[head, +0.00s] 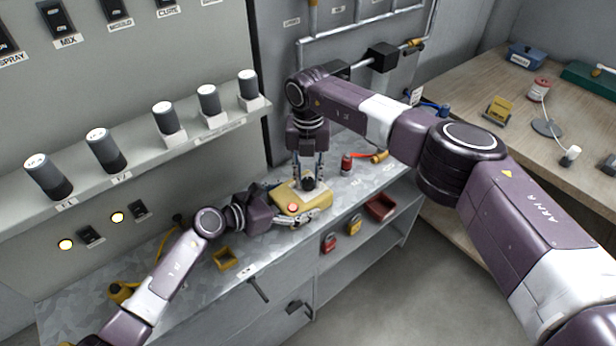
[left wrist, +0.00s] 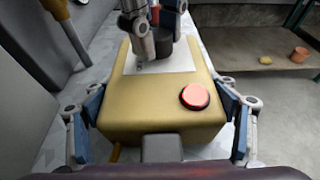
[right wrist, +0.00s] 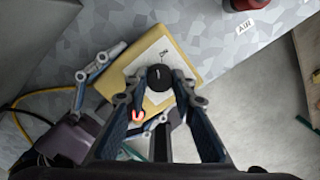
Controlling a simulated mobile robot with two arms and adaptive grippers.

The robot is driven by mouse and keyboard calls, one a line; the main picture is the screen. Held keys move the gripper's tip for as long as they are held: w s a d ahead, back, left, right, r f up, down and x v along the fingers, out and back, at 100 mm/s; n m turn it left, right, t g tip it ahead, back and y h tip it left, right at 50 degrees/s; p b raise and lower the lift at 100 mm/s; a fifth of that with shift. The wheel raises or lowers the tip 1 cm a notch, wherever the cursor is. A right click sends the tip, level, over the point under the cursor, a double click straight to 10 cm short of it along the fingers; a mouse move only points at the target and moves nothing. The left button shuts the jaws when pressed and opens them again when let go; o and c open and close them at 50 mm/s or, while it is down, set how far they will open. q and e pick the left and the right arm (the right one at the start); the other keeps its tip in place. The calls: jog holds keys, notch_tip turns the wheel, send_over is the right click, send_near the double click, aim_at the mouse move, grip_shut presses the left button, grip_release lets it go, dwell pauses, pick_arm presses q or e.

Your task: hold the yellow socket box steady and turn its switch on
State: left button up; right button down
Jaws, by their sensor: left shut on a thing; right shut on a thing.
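The yellow socket box (head: 300,204) sits on the metal bench, with a red round light or button (left wrist: 195,96) on its top and a white plate (left wrist: 165,62) around the switch. My left gripper (left wrist: 160,130) is shut on the box, one finger on each side of its near end. The black round switch (right wrist: 160,77) stands on the white plate. My right gripper (right wrist: 160,88) points down from above with its fingertips closed on the switch; it also shows in the head view (head: 308,172). The red light looks bright in the left wrist view.
A row of grey cylinders (head: 105,150) lines the wall ledge.

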aim_at(308, 181)
pick_arm(q)
jog(key=shift+f, duration=0.1)
pick_arm(e)
jog(key=shift+r+m, duration=0.1)
jog(key=shift+m, duration=1.5)
pick_arm(q)
jog(key=shift+s, duration=0.1)
pick_arm(e)
jog(key=c, duration=1.6)
grip_release()
notch_tip(308, 181, up, 12)
jog(key=shift+f, duration=0.1)
pick_arm(q)
jog(key=o, duration=1.8)
